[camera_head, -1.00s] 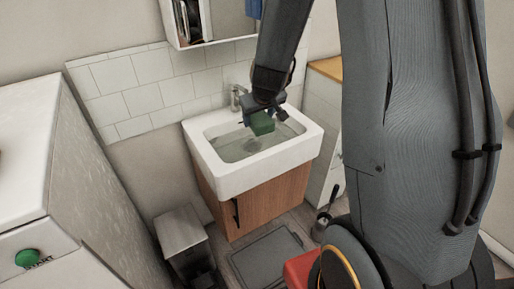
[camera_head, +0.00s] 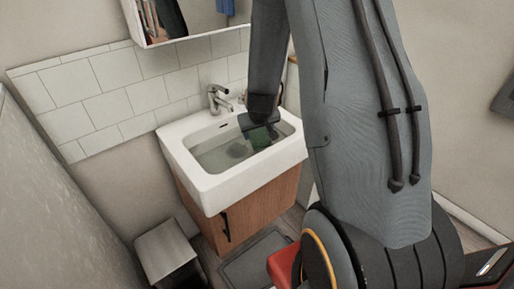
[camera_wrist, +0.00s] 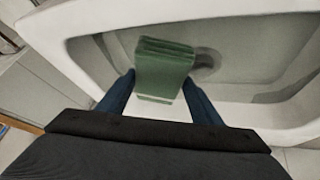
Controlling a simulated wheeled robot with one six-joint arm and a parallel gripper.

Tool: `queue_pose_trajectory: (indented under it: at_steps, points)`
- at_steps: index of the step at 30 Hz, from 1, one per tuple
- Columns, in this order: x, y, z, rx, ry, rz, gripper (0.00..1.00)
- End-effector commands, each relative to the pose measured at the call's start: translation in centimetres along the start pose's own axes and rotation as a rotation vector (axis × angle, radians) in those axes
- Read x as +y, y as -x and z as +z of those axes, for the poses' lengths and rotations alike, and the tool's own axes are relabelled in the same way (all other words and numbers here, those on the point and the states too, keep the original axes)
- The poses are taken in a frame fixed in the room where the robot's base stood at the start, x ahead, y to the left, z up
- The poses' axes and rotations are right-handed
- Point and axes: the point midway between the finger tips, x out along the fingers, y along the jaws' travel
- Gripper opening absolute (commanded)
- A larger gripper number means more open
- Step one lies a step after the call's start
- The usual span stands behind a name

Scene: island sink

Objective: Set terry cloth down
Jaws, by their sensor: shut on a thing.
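The terry cloth (camera_wrist: 163,70) is a green folded block. It also shows in the head view (camera_head: 259,138), partly hidden by my gripper. My gripper (camera_wrist: 160,92) is shut on the cloth, with one blue finger on each side of it. The gripper and cloth are over the right part of the white sink basin (camera_head: 186,176). I cannot tell how far the cloth is above the basin floor. The round drain shows just beside the cloth in the wrist view.
A chrome faucet (camera_head: 218,98) stands at the sink's back edge, left of my arm. A mirror cabinet (camera_head: 190,16) hangs above. A grey bin (camera_head: 166,250) stands on the floor at the left. The basin's left part is clear.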

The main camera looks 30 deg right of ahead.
Motion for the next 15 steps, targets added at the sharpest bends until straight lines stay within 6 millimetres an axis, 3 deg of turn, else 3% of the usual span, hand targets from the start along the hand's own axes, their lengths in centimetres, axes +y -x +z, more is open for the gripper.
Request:
queue_pose_trajectory:
  at_steps: [15]
  points:
    - [-0.6,-4.4,2.8,-0.002,-0.001,0.000,0.37]
